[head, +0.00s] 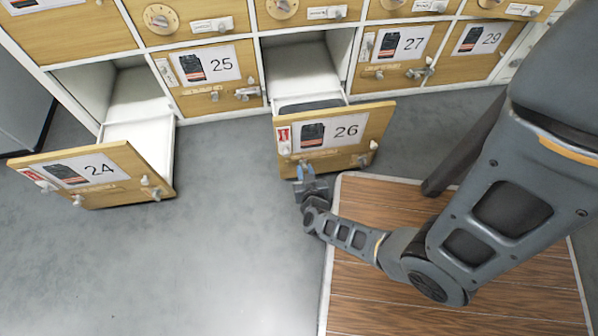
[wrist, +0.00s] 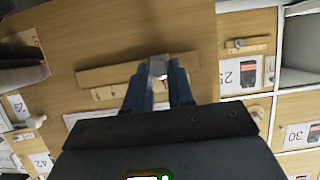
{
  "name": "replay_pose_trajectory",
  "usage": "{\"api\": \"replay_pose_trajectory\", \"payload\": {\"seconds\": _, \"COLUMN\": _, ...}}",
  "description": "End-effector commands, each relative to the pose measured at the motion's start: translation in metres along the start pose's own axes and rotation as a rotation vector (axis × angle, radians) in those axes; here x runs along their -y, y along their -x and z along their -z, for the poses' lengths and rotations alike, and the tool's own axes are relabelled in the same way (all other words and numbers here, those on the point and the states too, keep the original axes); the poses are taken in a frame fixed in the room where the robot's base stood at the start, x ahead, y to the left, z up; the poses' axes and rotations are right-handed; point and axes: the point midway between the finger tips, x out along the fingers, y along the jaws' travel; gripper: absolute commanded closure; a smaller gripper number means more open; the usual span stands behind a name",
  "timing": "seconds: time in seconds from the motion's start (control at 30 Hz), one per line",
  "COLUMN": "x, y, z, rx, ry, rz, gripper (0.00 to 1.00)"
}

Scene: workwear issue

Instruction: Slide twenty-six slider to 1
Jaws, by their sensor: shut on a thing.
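The drawer numbered 26 (head: 350,152) is pulled out, its wooden front bearing a number card, a red tag at the left and metal fittings at the right. My gripper (head: 304,172) is at the lower left part of this front. In the wrist view my gripper (wrist: 160,76) has its two blue-grey fingers closed around a small metal slider knob (wrist: 158,67) on a wooden rail (wrist: 105,76). The fingers hide part of the knob and rail. In the head view the knob is hidden, and the slider's marks are too small to read.
Drawer 24 (head: 110,170) also stands open at the left. Drawers 25 (head: 205,92) and 27 (head: 400,45) are closed. A wooden-topped platform (head: 400,312) lies under my arm at the right. The grey floor (head: 220,250) between drawer 24 and the platform is clear.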

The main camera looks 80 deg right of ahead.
Motion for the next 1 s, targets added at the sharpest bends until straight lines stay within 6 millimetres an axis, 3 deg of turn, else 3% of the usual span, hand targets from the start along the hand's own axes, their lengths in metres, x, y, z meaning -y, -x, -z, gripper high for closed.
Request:
{"api": "replay_pose_trajectory", "payload": {"seconds": 0.17, "x": 0.001, "y": 0.0, "z": 0.0, "rx": 0.0, "ry": 0.001, "rz": 0.001, "gripper": 1.0}}
{"api": "replay_pose_trajectory", "payload": {"seconds": 0.2, "x": 0.001, "y": 0.0, "z": 0.0, "rx": 0.0, "ry": 0.001, "rz": 0.001, "gripper": 0.74}}
{"api": "replay_pose_trajectory", "payload": {"seconds": 0.43, "x": 0.001, "y": 0.0, "z": 0.0, "rx": 0.0, "ry": 0.0, "rz": 0.001, "gripper": 0.52}}
{"api": "replay_pose_trajectory", "payload": {"seconds": 0.77, "x": 0.0, "y": 0.006, "z": 0.001, "rx": 0.0, "ry": 0.001, "rz": 0.0, "gripper": 0.51}}
{"api": "replay_pose_trajectory", "payload": {"seconds": 1.0, "x": 0.0, "y": 0.043, "z": 0.002, "rx": 0.002, "ry": 0.002, "rz": 0.001, "gripper": 0.51}}
